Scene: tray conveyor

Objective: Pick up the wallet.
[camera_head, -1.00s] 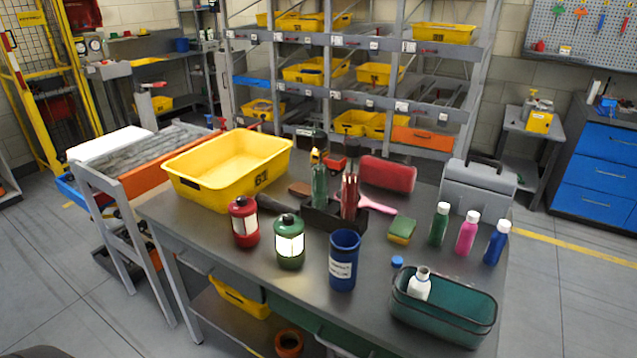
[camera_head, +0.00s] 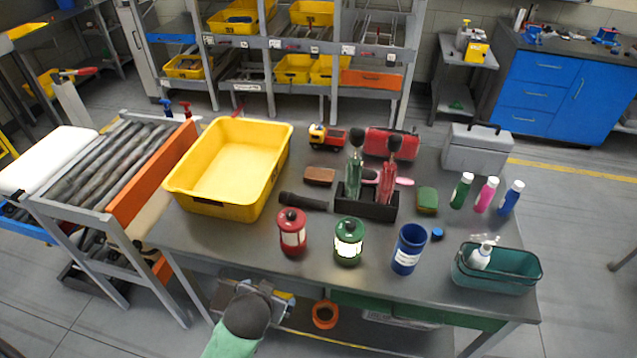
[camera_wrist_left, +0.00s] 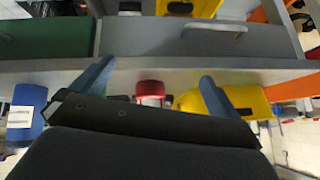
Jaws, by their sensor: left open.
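A small flat brown item that looks like the wallet (camera_head: 320,176) lies on the grey worktable (camera_head: 205,238), just right of the yellow bin and behind a black handle. It does not show in the wrist view. My left gripper (camera_head: 272,292) is low at the table's front edge, well in front of the wallet. In the left wrist view my left gripper (camera_wrist_left: 155,88) has its two bluish fingers spread apart with nothing held between them. My right gripper is not in view.
The yellow bin (camera_head: 186,203) is left of the wallet. A red lantern (camera_head: 292,233), green lantern (camera_head: 348,242) and blue cup (camera_head: 408,250) stand along the front. A black caddy (camera_head: 380,207) with bottles is right of the wallet; a toy truck (camera_head: 327,137) stands behind it.

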